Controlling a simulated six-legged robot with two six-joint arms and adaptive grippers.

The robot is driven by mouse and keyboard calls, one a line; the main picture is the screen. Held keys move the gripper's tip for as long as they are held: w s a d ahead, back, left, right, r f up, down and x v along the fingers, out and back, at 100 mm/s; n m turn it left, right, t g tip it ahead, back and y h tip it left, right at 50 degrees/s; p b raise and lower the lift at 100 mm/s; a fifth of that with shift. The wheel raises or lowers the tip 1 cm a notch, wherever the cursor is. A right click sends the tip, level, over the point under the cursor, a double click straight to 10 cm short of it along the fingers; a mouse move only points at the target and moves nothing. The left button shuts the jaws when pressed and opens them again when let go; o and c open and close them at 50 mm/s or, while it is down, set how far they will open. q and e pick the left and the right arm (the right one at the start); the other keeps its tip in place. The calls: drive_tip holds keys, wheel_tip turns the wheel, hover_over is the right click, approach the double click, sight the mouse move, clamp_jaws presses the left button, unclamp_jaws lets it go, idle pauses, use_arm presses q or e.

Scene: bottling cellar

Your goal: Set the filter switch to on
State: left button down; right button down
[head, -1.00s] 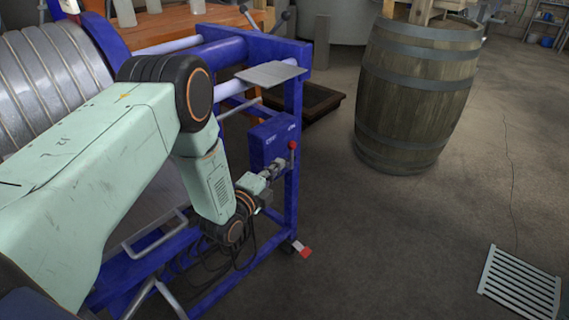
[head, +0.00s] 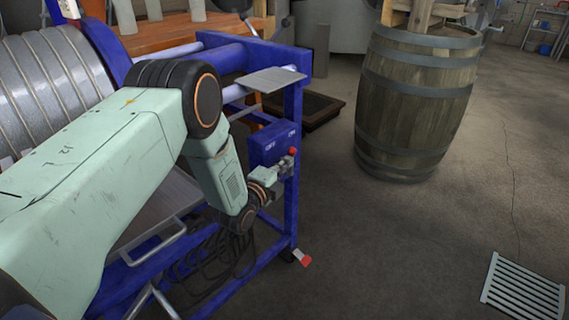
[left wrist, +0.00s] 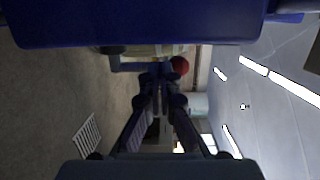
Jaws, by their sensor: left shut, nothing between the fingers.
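The filter switch is a blue box (head: 268,150) on the blue machine frame, with OFF at left and ON at right on its face. Its red knob (head: 293,151) shows just below the ON mark, at the box's right edge. My left gripper (head: 287,163) is shut and empty, with its tips close beside the knob. In the left wrist view the red knob (left wrist: 180,65) sits just right of the shut fingertips (left wrist: 162,72), and the blue box (left wrist: 140,22) fills the top. I cannot tell whether the fingers touch the knob. Most of the lever's shaft is hidden. My right gripper is out of view.
A grey plate (head: 270,79) juts from the blue frame above the switch. A wooden barrel (head: 415,100) stands to the right, and a floor grate (head: 522,288) lies at lower right. The floor between them is clear. Dark cables (head: 215,262) hang below my arm.

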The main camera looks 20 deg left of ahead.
sight(292, 155)
use_arm(q)
drive_tip(key=w+g+p, duration=0.1)
drive_tip(key=p, duration=0.1)
drive_tip(key=w+r+g+p, duration=0.1)
drive_tip(key=g+p, duration=0.1)
drive_tip(key=d+m+g+y+p, duration=0.1)
drive_tip(key=p, duration=0.1)
drive_tip(key=shift+w+r+g, duration=0.25)
drive_tip(key=shift+w+g, duration=0.15)
drive_tip(key=shift+f, duration=0.15)
drive_tip(key=shift+w+d, duration=0.1)
drive_tip(key=shift+w, duration=0.25)
idle(0.6)
